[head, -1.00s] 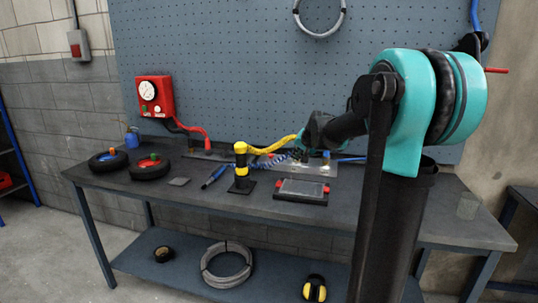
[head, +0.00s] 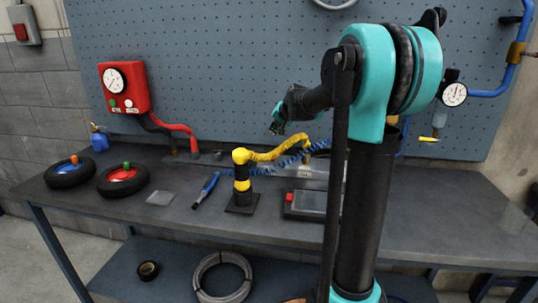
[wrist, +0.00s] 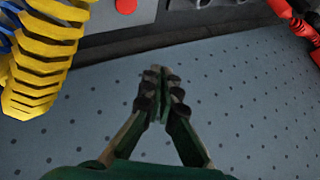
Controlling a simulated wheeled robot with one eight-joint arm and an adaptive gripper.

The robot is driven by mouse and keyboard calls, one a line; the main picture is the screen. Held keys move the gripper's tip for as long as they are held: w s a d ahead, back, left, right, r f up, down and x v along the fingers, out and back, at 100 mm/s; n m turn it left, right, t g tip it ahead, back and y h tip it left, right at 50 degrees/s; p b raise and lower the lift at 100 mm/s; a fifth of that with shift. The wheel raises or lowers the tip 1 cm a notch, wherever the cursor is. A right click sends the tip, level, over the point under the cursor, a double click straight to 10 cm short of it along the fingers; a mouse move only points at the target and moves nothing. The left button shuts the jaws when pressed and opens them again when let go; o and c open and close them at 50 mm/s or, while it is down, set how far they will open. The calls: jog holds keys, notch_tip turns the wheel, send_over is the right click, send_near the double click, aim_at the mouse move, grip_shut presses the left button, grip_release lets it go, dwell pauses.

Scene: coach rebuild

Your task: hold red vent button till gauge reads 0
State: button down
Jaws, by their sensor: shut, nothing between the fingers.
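My gripper (head: 277,128) is in front of the pegboard, above the bench's back edge and the yellow hose. In the wrist view my gripper (wrist: 158,75) is shut and empty, with pegboard behind its tips. A round red button (wrist: 126,5) on a grey plate shows at the top of the wrist view, apart from my fingers; I cannot make it out in the head view. A white dial gauge (head: 115,79) sits on a red box (head: 139,90) at left. Another gauge (head: 454,94) hangs at right on a blue pipe. Neither reading is legible.
A yellow coiled hose (head: 275,153) on a black stand is below my gripper; it also shows close by in the wrist view (wrist: 45,50). A red hose (head: 175,127) hangs from the box. Two small wheels (head: 123,179) and a screened tray (head: 309,203) lie on the bench (head: 400,220).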

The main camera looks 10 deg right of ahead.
aim_at(274, 157)
jog(key=shift+f, duration=0.15)
jog(key=shift+f, duration=4.25)
jog(key=shift+f, duration=0.4)
jog(key=shift+f, duration=0.55)
jog(key=shift+s, duration=0.1)
dwell(1.8)
jog(key=shift+r, duration=0.95)
jog(key=shift+r, duration=0.1)
